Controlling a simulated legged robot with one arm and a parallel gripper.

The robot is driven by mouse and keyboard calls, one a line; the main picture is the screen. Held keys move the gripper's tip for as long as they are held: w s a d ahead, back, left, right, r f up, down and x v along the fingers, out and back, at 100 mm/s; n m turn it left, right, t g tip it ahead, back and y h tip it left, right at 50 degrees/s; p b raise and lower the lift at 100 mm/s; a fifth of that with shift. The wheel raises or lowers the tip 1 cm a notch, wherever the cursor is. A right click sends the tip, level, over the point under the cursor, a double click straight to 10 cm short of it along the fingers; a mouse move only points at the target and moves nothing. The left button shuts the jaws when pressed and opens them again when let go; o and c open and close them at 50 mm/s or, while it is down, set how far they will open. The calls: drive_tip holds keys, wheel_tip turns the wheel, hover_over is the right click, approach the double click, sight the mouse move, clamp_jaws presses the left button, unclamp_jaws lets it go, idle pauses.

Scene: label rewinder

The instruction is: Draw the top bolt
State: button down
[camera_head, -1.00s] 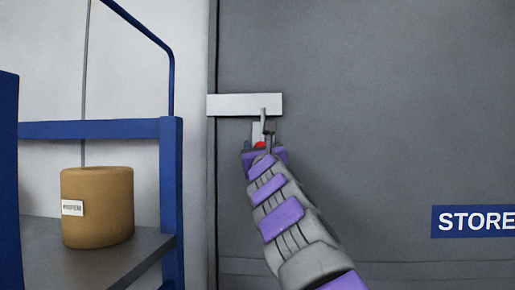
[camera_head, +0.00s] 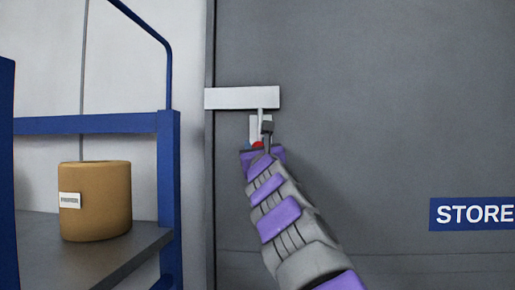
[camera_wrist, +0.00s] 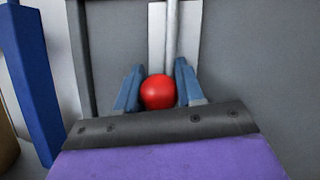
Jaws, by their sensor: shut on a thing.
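The top bolt is on the grey door near its left edge. Its white plate (camera_head: 241,98) lies across the door edge, and its upright rod (camera_wrist: 172,32) runs down to a red ball knob (camera_wrist: 158,92). My gripper (camera_wrist: 158,88) has its two blue fingers on either side of the red knob, shut on it. In the head view my gripper (camera_head: 262,148) is just below the plate, with my arm reaching up from the lower right. The fingers partly hide the knob in the head view.
A blue-framed rack (camera_head: 168,190) stands at the left, with a brown roll (camera_head: 100,203) on its grey shelf (camera_head: 40,240). The grey door (camera_head: 390,90) carries a blue STORE sign (camera_head: 472,214) at the right. The space before the door right of my arm is clear.

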wheel_tip(320, 180, down, 3)
drive_tip(key=shift+w+a+f+b, duration=0.15)
drive_tip(key=shift+f+b, duration=0.05)
drive_tip(key=shift+b, duration=0.95)
drive_tip(key=c, duration=0.8)
unclamp_jaws()
drive_tip(key=shift+o, duration=0.2)
drive_tip(key=shift+r, duration=0.1)
drive_tip(key=shift+s, duration=0.25)
drive_tip(key=b+v, duration=1.2)
drive_tip(key=v, duration=0.5)
drive_tip(key=shift+b, duration=0.3)
